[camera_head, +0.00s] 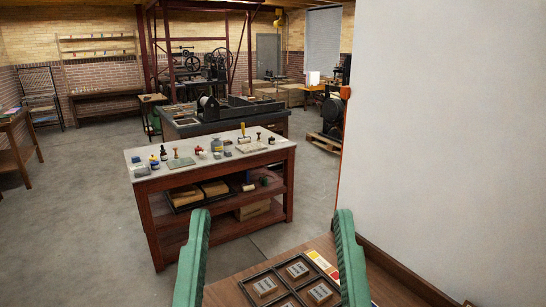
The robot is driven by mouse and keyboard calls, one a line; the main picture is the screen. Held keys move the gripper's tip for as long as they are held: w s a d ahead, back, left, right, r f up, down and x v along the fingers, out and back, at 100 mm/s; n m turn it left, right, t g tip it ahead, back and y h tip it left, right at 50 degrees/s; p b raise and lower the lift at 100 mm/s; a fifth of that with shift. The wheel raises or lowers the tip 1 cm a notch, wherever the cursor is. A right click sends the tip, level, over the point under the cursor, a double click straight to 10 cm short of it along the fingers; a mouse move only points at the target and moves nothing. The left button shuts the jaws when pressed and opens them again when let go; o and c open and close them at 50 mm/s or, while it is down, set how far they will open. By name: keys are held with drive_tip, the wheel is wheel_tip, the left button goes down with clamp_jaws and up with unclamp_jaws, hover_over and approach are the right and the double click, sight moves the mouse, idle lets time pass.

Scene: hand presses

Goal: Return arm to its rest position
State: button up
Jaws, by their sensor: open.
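My gripper (272,214) shows at the bottom of the head view as two long green fingers, one on each side of the middle. They stand wide apart and are open, with nothing between their tips. Below and between them a wooden table (225,293) carries a dark divided tray (290,283). Small blocks lie in its compartments. The fingers overlap the table in the picture; I see no clear contact. The rest of my arm is out of view.
A red-brown workbench (210,166) with ink bottles, stamps and a roller stands ahead. A dark press table (225,120) is behind it. A large pale wall (450,150) fills the right. Grey floor (80,200) is clear at the left. A brightly coloured strip (322,263) lies beside the tray.

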wheel_tip(320, 180, up, 32)
drive_tip(key=p, duration=2.8)
drive_tip(key=shift+a+f, duration=0.15)
drive_tip(key=shift+f, duration=0.1)
drive_tip(key=shift+w, duration=0.1)
